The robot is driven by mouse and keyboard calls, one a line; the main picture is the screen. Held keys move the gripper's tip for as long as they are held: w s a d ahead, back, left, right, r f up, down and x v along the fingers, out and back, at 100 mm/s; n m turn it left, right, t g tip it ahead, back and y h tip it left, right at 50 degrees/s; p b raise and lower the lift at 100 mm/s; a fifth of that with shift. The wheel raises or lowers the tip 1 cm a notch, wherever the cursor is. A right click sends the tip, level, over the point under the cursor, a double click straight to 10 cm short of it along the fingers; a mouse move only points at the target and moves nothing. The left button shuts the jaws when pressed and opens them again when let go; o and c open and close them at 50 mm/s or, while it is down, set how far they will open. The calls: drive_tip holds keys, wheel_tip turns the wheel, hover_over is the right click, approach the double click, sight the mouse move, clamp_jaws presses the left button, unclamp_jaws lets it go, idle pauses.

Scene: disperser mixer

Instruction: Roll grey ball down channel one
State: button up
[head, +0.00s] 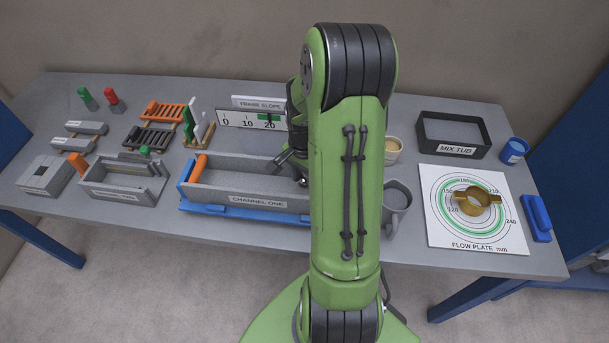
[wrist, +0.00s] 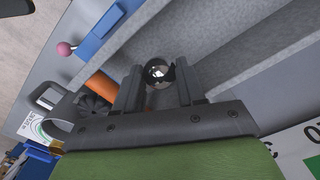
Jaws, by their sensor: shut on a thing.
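Channel one (head: 257,199) is a long grey trough on a blue base, with an orange cylinder (head: 199,168) at its left end. My gripper (head: 293,170) is at the channel's right part, partly hidden by my arm. In the wrist view my gripper (wrist: 157,88) is shut on a shiny grey ball (wrist: 157,73) between its fingertips. The ball is over or inside the trough (wrist: 215,65); whether it touches the floor cannot be told. Another orange cylinder (wrist: 104,86) shows beside the fingers.
A frame slope scale (head: 250,120) stands behind the channel. A grey mug (head: 397,195) is close to its right end. The mix tub (head: 453,133), flow plate (head: 437,232) and blue jar (head: 513,151) are at right. A pink knob (wrist: 65,48) shows near a blue part.

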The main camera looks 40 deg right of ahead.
drive_tip(key=shift+f+b, duration=0.35)
drive_tip(key=shift+f, duration=0.1)
drive_tip(key=o, duration=1.3)
wheel_tip(320, 180, up, 16)
drive_tip(key=p, duration=0.2)
drive_tip(key=shift+f+p, duration=0.1)
drive_tip(key=shift+p, duration=0.3)
drive_tip(key=shift+a, duration=0.1)
drive_tip(key=s+a+r+n+t, duration=0.2)
drive_tip(key=s+a+n, duration=0.1)
drive_tip(key=a+n, duration=0.2)
drive_tip(key=s+a+r+n+t, duration=0.1)
drive_tip(key=s+a+n, duration=0.3)
drive_tip(key=a, duration=0.4)
drive_tip(key=s+a+r+n+t, duration=0.2)
drive_tip(key=s+a+r+n, duration=0.2)
drive_tip(key=a+n, duration=0.3)
drive_tip(key=shift+t, duration=0.3)
